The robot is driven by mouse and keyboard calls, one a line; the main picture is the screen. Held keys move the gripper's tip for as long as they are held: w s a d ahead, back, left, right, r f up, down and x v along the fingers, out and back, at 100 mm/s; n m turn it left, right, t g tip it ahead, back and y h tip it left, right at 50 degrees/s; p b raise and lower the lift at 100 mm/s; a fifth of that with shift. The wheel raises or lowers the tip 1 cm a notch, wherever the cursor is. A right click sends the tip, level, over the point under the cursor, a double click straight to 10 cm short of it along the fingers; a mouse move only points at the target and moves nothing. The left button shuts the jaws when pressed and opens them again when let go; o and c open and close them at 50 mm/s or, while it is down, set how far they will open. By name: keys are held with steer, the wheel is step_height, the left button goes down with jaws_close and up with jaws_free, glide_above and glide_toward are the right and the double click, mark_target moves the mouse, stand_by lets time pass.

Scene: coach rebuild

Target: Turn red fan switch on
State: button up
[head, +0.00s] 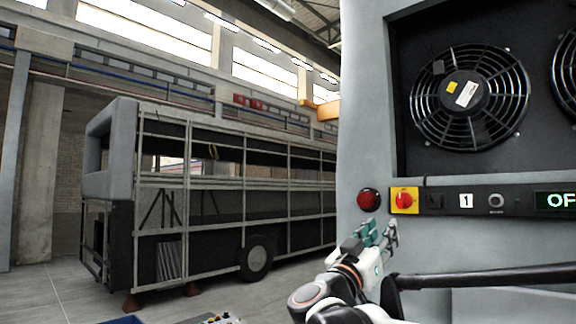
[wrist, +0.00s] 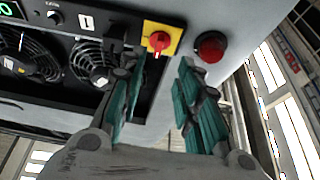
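The red fan switch (head: 404,199) is a red rotary knob on a yellow square plate, set in the dark strip below the fans. In the wrist view the same red knob (wrist: 158,43) shows at top centre, just beyond and between the fingertips. My gripper (head: 377,230) is just below the switch in the head view, with its green-padded fingers pointing up at the panel. In the wrist view my gripper (wrist: 158,68) is open and empty, with a clear gap between the fingers. I see no contact with the knob.
A round red dome (head: 368,199) sits left of the switch, close to the fingers. Two black fans (head: 470,98) fill the recess above. A green-lit display (head: 556,200), cut off at the edge, reads "OF". A bus frame (head: 215,195) stands on open floor at left.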

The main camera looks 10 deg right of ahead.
mark_target(400, 207)
steer(key=p+x, duration=0.3)
steer(key=x, duration=0.9)
steer(key=shift+w+d+r, duration=0.1)
steer(key=shift+w+d, duration=0.05)
jaws_close()
